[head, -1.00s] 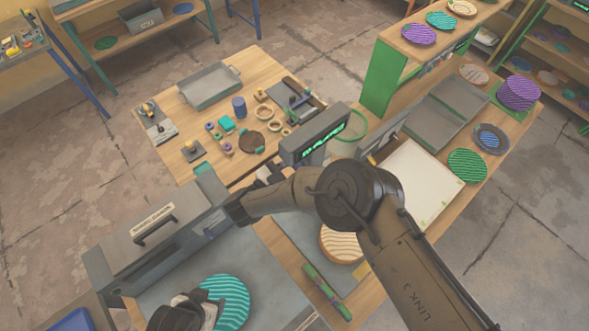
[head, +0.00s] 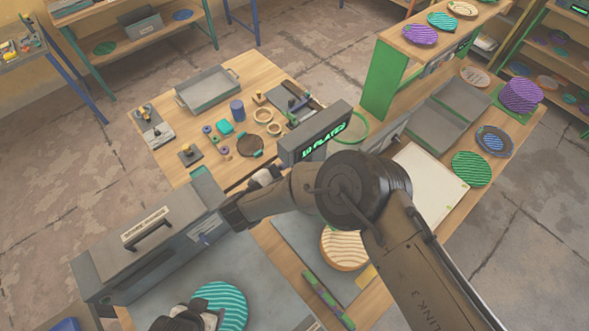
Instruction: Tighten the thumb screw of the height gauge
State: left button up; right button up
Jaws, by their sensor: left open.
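I cannot make out the height gauge or its thumb screw for certain. Small fixtures stand on the wooden table: a grey plate with brass-coloured upright parts (head: 153,128) at the left edge, and a small dark base with a brass knob (head: 188,154) near it. My left gripper (head: 188,318) is at the bottom edge, partly cut off, open, beside and overlapping a teal striped plate (head: 226,302) on the grey surface. It is far from the wooden table's fixtures. My right arm crosses the middle and right; its gripper does not show clearly.
A grey press housing (head: 150,240) stands at left. A display with green text (head: 318,135) stands behind my right arm. The wooden table (head: 170,175) also holds a grey tray (head: 208,92), a blue cylinder (head: 237,110) and rings. A cream striped plate (head: 343,248) lies below the arm.

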jog(key=o, duration=0.7)
jog(key=shift+o, duration=1.1)
jog(key=shift+s+a, duration=0.1)
